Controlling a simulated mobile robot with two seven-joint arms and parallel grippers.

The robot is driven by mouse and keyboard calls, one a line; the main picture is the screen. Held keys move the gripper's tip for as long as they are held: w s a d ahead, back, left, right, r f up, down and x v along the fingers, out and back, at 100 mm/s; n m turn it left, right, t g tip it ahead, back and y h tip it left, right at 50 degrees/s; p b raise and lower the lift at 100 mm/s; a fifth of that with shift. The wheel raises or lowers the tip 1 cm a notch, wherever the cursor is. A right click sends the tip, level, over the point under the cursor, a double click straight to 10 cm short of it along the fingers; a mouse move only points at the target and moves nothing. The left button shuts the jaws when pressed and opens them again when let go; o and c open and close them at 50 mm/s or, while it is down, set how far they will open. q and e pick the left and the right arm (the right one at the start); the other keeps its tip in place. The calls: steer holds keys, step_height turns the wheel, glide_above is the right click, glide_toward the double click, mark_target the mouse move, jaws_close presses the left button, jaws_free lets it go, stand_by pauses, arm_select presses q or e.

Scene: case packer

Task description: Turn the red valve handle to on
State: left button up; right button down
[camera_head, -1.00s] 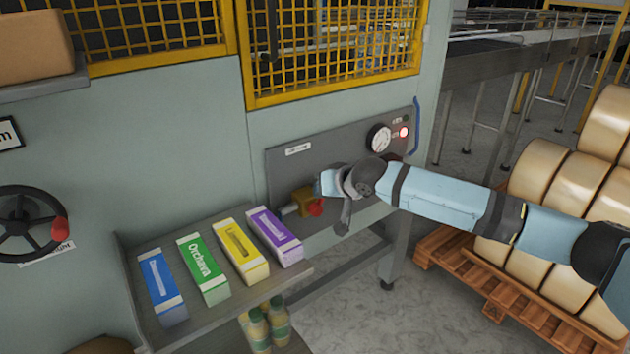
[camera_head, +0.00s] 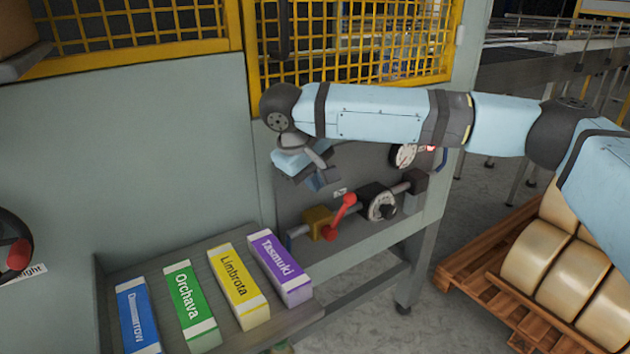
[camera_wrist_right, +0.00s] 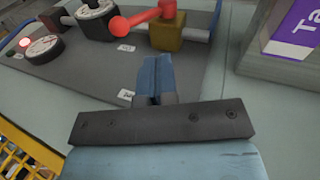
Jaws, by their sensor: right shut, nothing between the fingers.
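The red valve handle (camera_head: 340,216) sits on a brass-coloured valve body (camera_head: 319,223) on a pipe along the grey panel. In the head view it slants up to the right from the valve. In the right wrist view the handle (camera_wrist_right: 145,18) and valve body (camera_wrist_right: 167,33) lie beyond the fingertips. My right gripper (camera_head: 322,181) is above the valve, apart from the handle. Its blue fingers (camera_wrist_right: 153,65) are shut together with nothing between them. My left gripper is not in view.
A black dial (camera_head: 381,204) sits right of the valve, with a gauge (camera_head: 403,156) above it. A shelf (camera_head: 220,338) with several coloured cartons is at lower left. A yellow mesh guard (camera_head: 350,45) is above. A pallet of rolls (camera_head: 480,262) stands at right.

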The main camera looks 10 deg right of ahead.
mark_target(342, 210)
steer(key=d+f, duration=0.1)
steer(key=f, duration=0.1)
steer(key=w+d+f+b, duration=0.1)
steer(key=d+f, duration=0.1)
steer(key=f, duration=0.1)
steer(key=w+d+f+b, duration=0.1)
steer(key=f, duration=0.1)
steer(key=shift+w+d+f, duration=0.15)
steer(key=shift+w+d, duration=0.05)
steer(key=shift+d, duration=0.15)
steer(key=shift+w+d, duration=0.25)
steer(key=shift+d, duration=0.3)
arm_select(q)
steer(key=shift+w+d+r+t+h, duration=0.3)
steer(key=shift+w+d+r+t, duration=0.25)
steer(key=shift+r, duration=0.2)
arm_select(e)
steer(key=shift+d, duration=0.1)
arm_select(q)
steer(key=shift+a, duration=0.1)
